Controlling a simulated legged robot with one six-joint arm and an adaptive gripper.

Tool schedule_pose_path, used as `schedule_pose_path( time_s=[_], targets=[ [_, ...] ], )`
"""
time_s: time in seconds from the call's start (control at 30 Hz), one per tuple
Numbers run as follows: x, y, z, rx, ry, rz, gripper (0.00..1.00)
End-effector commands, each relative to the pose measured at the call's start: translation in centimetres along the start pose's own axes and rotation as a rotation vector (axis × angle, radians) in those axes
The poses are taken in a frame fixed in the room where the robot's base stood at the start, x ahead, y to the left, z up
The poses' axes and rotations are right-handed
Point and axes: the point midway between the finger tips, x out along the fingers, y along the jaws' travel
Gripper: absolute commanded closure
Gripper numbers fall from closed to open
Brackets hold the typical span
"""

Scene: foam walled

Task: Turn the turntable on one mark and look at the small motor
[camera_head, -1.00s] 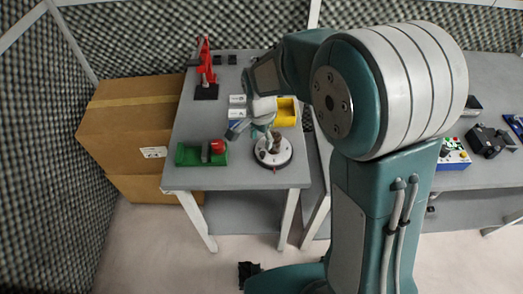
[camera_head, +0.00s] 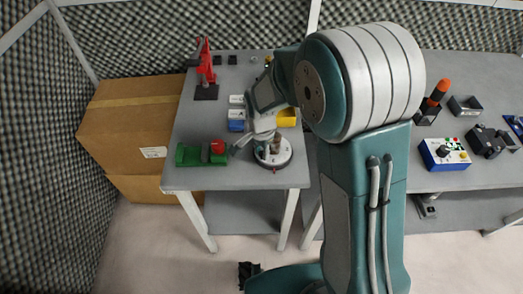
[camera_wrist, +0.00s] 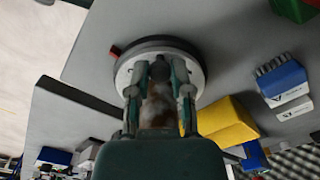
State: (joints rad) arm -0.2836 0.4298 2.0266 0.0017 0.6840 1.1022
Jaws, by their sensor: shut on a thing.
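The turntable (camera_head: 284,160) is a round pale disc with a dark rim near the front of the left table. In the wrist view the turntable (camera_wrist: 197,75) shows a red mark on its rim at the left. The small motor (camera_wrist: 158,108), a brownish upright body, stands over the disc; in the head view the motor (camera_head: 277,146) is partly hidden by my gripper. My gripper (camera_head: 265,142) is low at the turntable. In the wrist view my gripper (camera_wrist: 158,78) has one finger on each side of the motor and is shut on it.
A green block fixture with a red part (camera_head: 203,153) is left of the turntable. A yellow bin (camera_head: 287,118) and blue-white boxes (camera_head: 237,120) lie behind it. A red stand (camera_head: 206,72) is at the back left. Cardboard boxes (camera_head: 128,115) stand beside the table.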

Motion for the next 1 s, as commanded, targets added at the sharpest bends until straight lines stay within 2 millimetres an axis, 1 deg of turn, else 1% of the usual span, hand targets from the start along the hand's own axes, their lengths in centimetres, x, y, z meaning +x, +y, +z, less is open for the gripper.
schedule_pose_path(
  time_s=[0.67,1.0],
  targets=[
    [0.05,0.29,-0.22,-0.023,0.000,0.001,1.00],
    [0.03,0.87,-0.32,-0.144,0.001,0.000,1.00]
  ],
)
